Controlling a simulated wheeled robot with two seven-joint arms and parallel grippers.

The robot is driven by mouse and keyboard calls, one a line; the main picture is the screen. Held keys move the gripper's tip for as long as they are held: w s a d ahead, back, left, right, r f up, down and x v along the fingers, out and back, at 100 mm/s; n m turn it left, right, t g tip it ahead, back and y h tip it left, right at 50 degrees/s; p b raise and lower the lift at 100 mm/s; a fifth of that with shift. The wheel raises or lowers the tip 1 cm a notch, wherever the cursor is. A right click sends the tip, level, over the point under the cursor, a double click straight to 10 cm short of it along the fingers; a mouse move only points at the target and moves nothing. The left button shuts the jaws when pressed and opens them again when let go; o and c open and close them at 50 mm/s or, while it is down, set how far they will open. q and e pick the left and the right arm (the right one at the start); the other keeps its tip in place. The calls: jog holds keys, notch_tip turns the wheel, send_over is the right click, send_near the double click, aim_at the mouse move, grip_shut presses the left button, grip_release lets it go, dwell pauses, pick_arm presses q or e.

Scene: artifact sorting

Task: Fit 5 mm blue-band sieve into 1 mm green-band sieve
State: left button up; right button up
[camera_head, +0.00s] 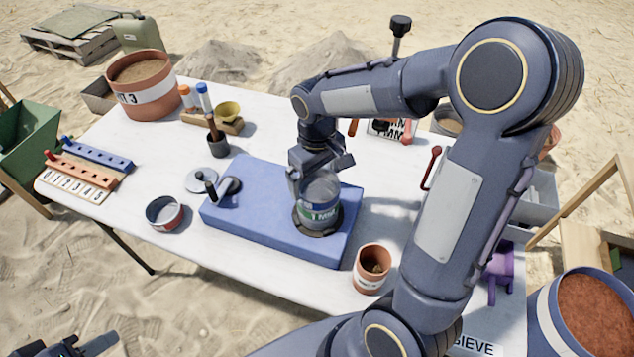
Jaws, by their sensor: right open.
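A metal sieve stack stands upright on a dark round base (303,228) on the blue pad. Its lower part is the green-band sieve (318,217) with "1 MM" lettering. A metal sieve with a blue band (320,198) sits directly on top, looking about level; I cannot tell whether it is fully seated. My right gripper (321,168) is open just above the stack, its fingers at the upper rim. The gripper and arm hide part of the rim. My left gripper (88,346) is partly in view at the bottom left, away from the table; its jaws are unclear.
The blue pad (250,190) holds a black-handled tool (222,188). A red-band sieve (165,212) lies left of the pad. A terracotta pot (371,268) stands close to its front right corner. Racks and a large bucket (140,85) are farther left.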

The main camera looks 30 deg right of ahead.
aim_at(317, 192)
jog(key=shift+r, duration=2.3)
jog(key=shift+r, duration=0.1)
